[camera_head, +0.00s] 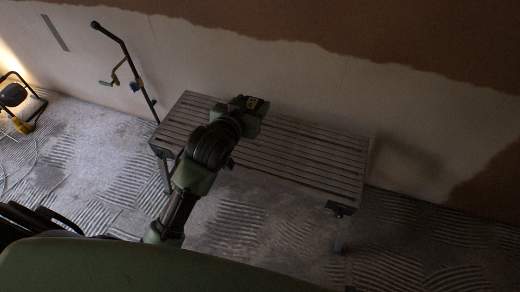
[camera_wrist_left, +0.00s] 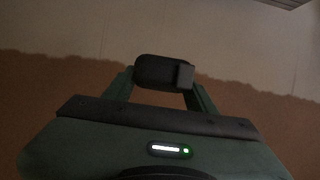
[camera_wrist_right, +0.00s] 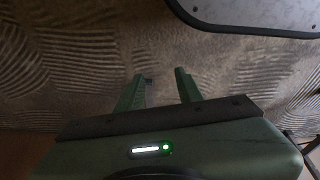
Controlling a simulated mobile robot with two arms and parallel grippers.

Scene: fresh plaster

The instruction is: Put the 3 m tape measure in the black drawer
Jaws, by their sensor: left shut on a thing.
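My left gripper (camera_head: 252,106) is over the far part of the slatted bench, shut on a small dark thing. In the left wrist view, the 3 m tape measure (camera_wrist_left: 160,72) is a dark rounded block between the two fingertips (camera_wrist_left: 163,80); its markings cannot be read. My right gripper (camera_wrist_right: 160,80) shows only in the right wrist view. Its fingers are apart with nothing between them, above the ridged floor. The black drawer is not recognisable in any view.
The slatted bench (camera_head: 310,160) stands near the partly plastered wall (camera_head: 330,80), its visible top bare. A dark pole-like tool (camera_head: 126,55) leans on the wall at the left. A work lamp (camera_head: 14,96) stands at the far left. Ridged floor (camera_head: 390,240) is clear at right.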

